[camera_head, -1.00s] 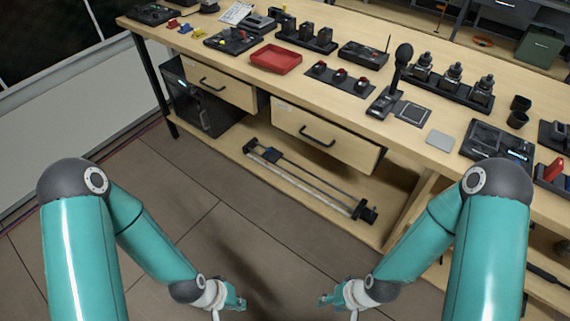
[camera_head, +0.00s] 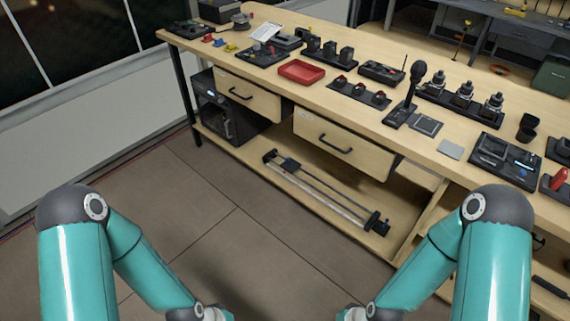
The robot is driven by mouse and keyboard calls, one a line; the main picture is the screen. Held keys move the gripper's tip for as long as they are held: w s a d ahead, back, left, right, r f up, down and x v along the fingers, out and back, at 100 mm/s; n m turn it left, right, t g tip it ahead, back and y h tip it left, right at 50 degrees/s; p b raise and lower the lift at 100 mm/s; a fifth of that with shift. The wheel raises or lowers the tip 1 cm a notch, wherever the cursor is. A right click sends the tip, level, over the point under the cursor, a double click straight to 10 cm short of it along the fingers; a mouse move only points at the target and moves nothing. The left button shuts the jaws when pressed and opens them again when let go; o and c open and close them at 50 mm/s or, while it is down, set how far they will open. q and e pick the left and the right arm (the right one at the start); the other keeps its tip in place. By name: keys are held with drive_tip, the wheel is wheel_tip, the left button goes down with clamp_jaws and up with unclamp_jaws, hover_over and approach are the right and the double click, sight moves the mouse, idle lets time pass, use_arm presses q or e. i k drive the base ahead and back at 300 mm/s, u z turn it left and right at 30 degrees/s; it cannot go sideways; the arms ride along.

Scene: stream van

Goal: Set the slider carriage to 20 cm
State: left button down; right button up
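The slider (camera_head: 325,191) lies on the low shelf under the workbench, below the drawers. It has two dark rails running from upper left to lower right, with a pale strip along its front side. A dark block that looks like the carriage (camera_head: 290,165) sits near the left end. A larger dark end piece (camera_head: 377,224) is at the right end. Scale marks are too small to read. My two arms come in from the bottom left and bottom right. Their wrists reach the bottom edge, and both grippers are cut off below it, far from the slider.
The low shelf (camera_head: 240,152) is open at the front, with a black cabinet (camera_head: 220,125) at its left. The workbench top (camera_head: 300,103) is crowded with devices and a red tray (camera_head: 302,71). The tiled floor (camera_head: 215,215) in front is clear.

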sight(290, 165)
drive_tip(key=u, duration=0.15)
drive_tip(key=i, duration=1)
drive_tip(key=z, duration=2.35)
drive_tip(key=k, duration=1.1)
drive_tip(key=u, duration=0.65)
drive_tip(key=i, duration=0.75)
drive_tip(key=u, duration=0.4)
